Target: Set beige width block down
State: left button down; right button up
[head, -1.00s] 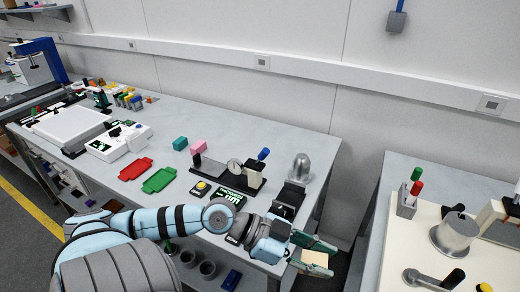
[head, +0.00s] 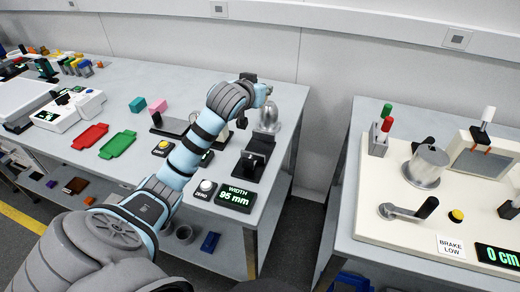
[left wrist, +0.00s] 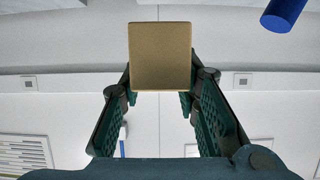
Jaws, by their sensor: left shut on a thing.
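The beige width block (left wrist: 160,56) is held at the fingertips of my left gripper (left wrist: 160,85) in the left wrist view. Its flat square face fills the space between the two green-lined fingers. In the head view my left arm reaches across the bench towards its back right corner, near the silver domed cylinder (head: 269,118). There the wrist hides the fingers and the block. A black width gauge (head: 250,165) stands nearer on the bench, with a display (head: 237,198) reading WIDTH 95 mm. My right gripper is in neither view.
A zero button (head: 206,187) sits beside the display. A gap separates this bench from the cream station (head: 400,225) on the right.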

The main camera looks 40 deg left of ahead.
aim_at(247, 161)
pick_arm(q)
notch_tip(247, 161, down, 18)
jog(key=b, duration=0.4)
jog(key=shift+s+f, duration=0.1)
jog(key=shift+f, duration=0.15)
jog(key=c, duration=1.2)
grip_release()
jog(key=shift+r, duration=0.1)
jog(key=p+v, duration=0.3)
jog(key=v, duration=0.9)
